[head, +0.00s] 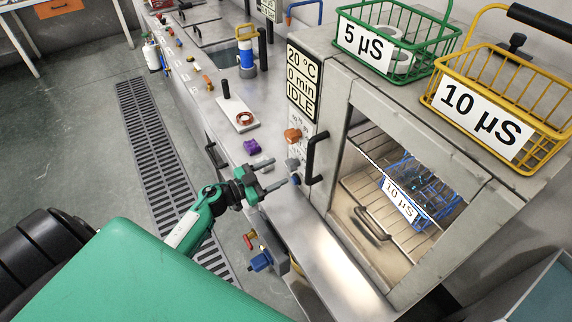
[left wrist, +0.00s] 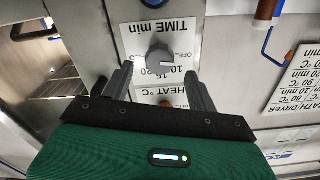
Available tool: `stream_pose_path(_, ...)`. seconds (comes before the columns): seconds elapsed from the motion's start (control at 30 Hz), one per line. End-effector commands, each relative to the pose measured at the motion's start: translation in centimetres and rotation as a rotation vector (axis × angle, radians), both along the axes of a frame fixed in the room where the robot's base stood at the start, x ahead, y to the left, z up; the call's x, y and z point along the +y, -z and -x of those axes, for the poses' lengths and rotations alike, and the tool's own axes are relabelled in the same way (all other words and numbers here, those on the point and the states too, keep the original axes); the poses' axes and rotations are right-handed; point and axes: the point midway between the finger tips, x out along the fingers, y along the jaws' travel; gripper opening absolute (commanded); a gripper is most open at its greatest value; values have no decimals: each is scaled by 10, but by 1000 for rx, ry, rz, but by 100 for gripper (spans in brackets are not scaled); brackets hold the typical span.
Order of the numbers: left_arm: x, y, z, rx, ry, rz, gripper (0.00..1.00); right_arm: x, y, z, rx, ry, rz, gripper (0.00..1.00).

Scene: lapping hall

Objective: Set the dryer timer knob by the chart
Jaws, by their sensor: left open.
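The grey timer knob (left wrist: 158,58) sits on a white "TIME min" plate (left wrist: 130,38), upside down in the left wrist view. The plate shows OFF, 10, 15 and 20; the pointer's exact mark is unclear. The knob also shows on the dryer front (head: 292,164). My left gripper (left wrist: 158,76) is open and empty, one finger on each side of the knob, with gaps visible; it also shows in the head view (head: 278,172). The dryer display (head: 303,82) reads 20 °C, 0 min, IDLE. A chart (left wrist: 295,80) headed BATH/DRYER is partly cut off. My right gripper is out of view.
An orange heat knob (head: 292,134) is near the timer knob, and a dark door handle (head: 313,158) juts out beside it. A blue basket (head: 432,208) is inside the dryer. Green (head: 446,44) and yellow (head: 549,132) baskets stand on top. A purple item (head: 251,147) lies on the bench.

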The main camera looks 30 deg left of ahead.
Motion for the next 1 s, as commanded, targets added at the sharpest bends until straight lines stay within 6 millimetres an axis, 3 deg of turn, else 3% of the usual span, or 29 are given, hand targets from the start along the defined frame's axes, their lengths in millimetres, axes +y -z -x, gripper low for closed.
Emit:
stream_pose_path(0.3,-20,-1,-35,-1,-1,1,59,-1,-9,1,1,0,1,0)
stream_pose_path(0.7,-23,1,-40,1,0,0,59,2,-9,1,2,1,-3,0)
stream_pose_path(0.93,-23,0,-39,1,0,0,14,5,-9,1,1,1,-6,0)
stream_pose_path(1.0,-23,0,-39,0,0,-1,14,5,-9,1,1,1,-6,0)
